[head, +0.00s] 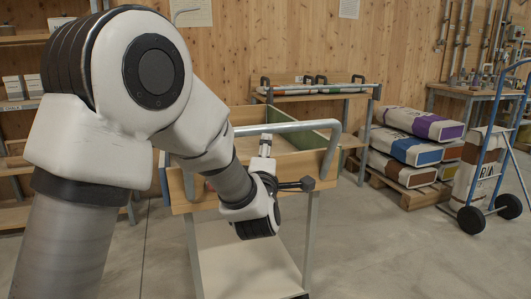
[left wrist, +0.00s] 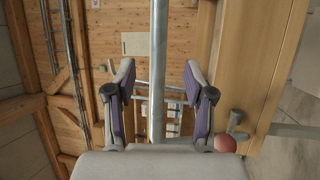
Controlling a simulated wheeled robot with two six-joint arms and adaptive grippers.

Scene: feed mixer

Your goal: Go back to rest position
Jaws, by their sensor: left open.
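My left arm comes in from the left in the head view and covers much of that side. My left gripper (head: 265,158) is over the near end of a wooden-sided cart (head: 185,203), by its metal push handle (head: 290,126). In the left wrist view the left gripper (left wrist: 159,80) is open, with its two padded fingers apart. The handle's grey bar (left wrist: 158,40) runs between the fingers in that picture; whether it lies within their reach I cannot tell. Nothing is gripped. My right gripper is not in view.
Stacked sacks (head: 411,150) lie on a pallet (head: 400,187) at the right, beside a blue hand truck (head: 487,150). A bench (head: 318,92) stands behind the cart. A reddish ball (left wrist: 225,143) shows near the gripper. Concrete floor (head: 390,250) is clear at front right.

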